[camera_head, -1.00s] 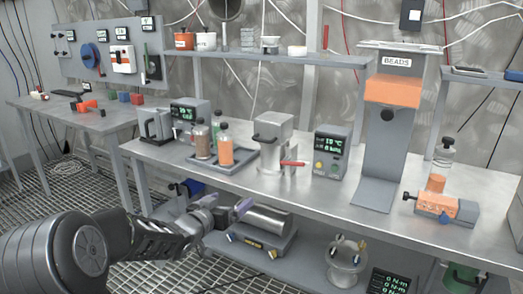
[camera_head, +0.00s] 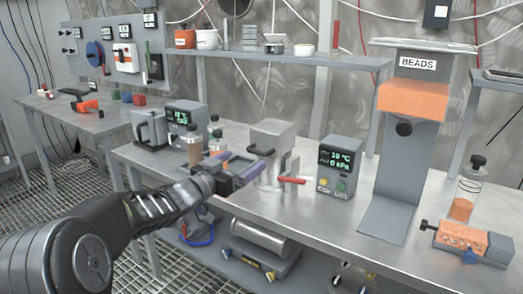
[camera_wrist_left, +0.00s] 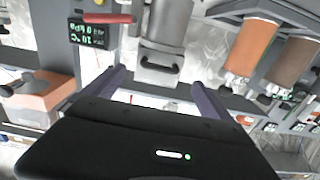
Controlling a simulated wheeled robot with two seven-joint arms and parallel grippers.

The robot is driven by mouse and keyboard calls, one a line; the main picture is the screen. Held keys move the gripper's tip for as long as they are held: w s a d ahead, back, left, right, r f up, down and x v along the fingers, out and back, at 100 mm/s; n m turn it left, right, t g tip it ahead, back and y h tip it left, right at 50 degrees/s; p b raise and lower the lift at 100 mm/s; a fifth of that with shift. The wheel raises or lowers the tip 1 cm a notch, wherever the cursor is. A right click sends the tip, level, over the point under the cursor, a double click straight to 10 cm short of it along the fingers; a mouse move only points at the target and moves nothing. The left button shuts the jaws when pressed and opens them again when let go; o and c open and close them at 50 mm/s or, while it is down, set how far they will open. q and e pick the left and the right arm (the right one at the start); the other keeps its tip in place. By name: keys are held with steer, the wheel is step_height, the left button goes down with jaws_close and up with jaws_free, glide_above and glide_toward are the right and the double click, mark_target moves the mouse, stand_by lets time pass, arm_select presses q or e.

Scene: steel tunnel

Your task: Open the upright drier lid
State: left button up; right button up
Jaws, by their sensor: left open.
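The gripper partly hides the drier's lower left. My right gripper is not seen.
A control box with a green display (camera_head: 340,167) stands right of the drier. Bottles (camera_head: 194,149), partly hidden by my gripper, stand left of it; they also show in the left wrist view (camera_wrist_left: 250,46). The beads dispenser (camera_head: 412,100) is farther right. A shelf (camera_head: 350,61) runs behind.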

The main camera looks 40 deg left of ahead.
mark_target(255, 153)
arm_select(q)
steer(key=shift+s, duration=0.1)
steer(key=shift+w+b, duration=0.4)
steer(key=shift+w, duration=3.55)
